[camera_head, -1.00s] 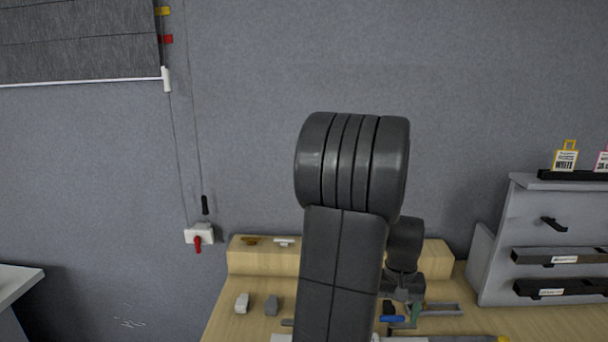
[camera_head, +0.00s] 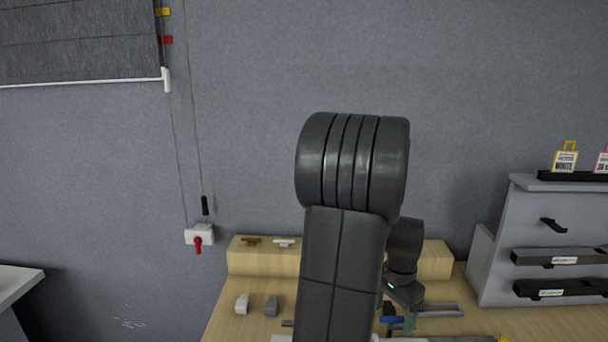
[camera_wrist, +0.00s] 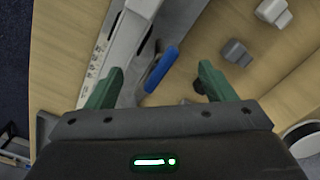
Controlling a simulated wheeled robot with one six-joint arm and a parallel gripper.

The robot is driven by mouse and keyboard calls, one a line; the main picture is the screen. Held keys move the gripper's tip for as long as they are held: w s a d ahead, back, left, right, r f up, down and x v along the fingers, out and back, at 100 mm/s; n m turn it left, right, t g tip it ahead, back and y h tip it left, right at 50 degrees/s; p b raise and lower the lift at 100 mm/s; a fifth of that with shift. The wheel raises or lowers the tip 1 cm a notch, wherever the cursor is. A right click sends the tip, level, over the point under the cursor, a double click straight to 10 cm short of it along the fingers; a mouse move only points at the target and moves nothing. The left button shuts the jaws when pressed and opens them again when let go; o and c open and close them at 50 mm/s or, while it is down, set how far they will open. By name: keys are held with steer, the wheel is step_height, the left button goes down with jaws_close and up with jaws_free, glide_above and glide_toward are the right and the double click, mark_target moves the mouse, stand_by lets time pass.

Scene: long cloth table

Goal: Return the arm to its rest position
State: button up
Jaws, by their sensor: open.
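My gripper (camera_wrist: 161,72) shows in the wrist view with its two green fingers spread apart and nothing held between them. A blue-handled item (camera_wrist: 163,68) appears in the gap between the fingers, beyond the tips; I cannot tell how far below it is. In the head view my gripper (camera_head: 408,318) hangs low over the wooden table (camera_head: 228,318), pointing down, with a small green light on its wrist. My own dark arm stands upright in the middle and hides part of the table.
Two small grey blocks (camera_wrist: 238,53) (camera_wrist: 274,12) lie on the wood in the wrist view. A long grey rail-like part (camera_wrist: 122,35) lies at left. A wooden ledge (camera_head: 240,261) runs along the table's back. A grey rack (camera_head: 508,225) stands at right. The wall (camera_head: 480,80) is behind.

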steer(key=m, duration=0.7)
stand_by(0.6)
